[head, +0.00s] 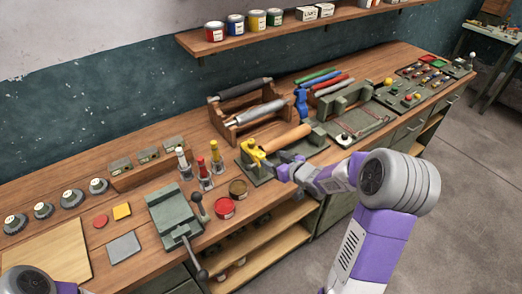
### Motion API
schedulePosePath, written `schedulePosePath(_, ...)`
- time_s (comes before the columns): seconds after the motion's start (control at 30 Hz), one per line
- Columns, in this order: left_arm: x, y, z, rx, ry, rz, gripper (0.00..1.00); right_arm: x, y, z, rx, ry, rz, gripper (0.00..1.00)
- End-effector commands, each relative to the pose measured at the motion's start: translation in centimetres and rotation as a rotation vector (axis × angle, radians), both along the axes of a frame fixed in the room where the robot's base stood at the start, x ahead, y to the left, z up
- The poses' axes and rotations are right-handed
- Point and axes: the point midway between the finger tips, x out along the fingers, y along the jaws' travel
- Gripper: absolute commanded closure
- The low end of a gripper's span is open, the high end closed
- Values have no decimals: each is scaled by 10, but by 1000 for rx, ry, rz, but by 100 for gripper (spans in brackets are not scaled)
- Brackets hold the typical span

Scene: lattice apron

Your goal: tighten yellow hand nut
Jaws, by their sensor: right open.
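The yellow hand nut (254,151) sits at the left end of a wooden roller or rod (287,138), on a dark green base plate near the middle of the bench. My right gripper (275,165) is open, just right of and in front of the nut. Its dark fingertips look close to the nut, but I cannot tell whether they touch it. Part of the base plate is hidden behind the gripper. Only a piece of my left arm shows in the bottom left corner; its gripper is out of view.
A green vise (173,216) with a handle stands left on the wooden bench. A wooden tool carrier (249,119) is behind. A shelf (270,37) with paint cans hangs above.

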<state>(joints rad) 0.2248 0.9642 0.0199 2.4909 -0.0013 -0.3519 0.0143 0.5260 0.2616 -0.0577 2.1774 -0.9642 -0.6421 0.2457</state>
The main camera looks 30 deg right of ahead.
Motion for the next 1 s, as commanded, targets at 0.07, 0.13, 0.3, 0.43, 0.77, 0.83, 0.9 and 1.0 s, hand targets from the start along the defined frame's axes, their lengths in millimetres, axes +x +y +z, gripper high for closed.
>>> schedulePosePath(0.07, 0, 0, -3, 0, 1, 0, 100, 13, 4, -8, 3, 1, 4, 38)
schedulePosePath(0.13, 0, 0, -4, 0, 1, 0, 100, 24, 5, -13, 3, 2, 3, 38)
schedulePosePath(0.3, 0, 0, -5, 0, 1, 0, 100, 45, 7, -21, 3, 1, 2, 38)
schedulePosePath(0.43, 0, 0, -6, 0, 0, 0, 100, 53, 9, -24, 3, 1, 2, 38)
schedulePosePath(0.77, 0, 0, -6, 0, 0, 0, 100, 55, 8, -24, 3, 1, 0, 44)
schedulePosePath(0.83, 0, 0, -6, 0, 0, 0, 100, 55, 8, -24, 3, 1, 0, 55)
schedulePosePath(0.9, 0, 0, -6, 0, 0, 0, 100, 55, 8, -24, 3, 2, 0, 66)
schedulePosePath(1.0, 0, 0, -5, 0, 0, 0, 100, 55, 8, -24, 3, 2, 0, 81)
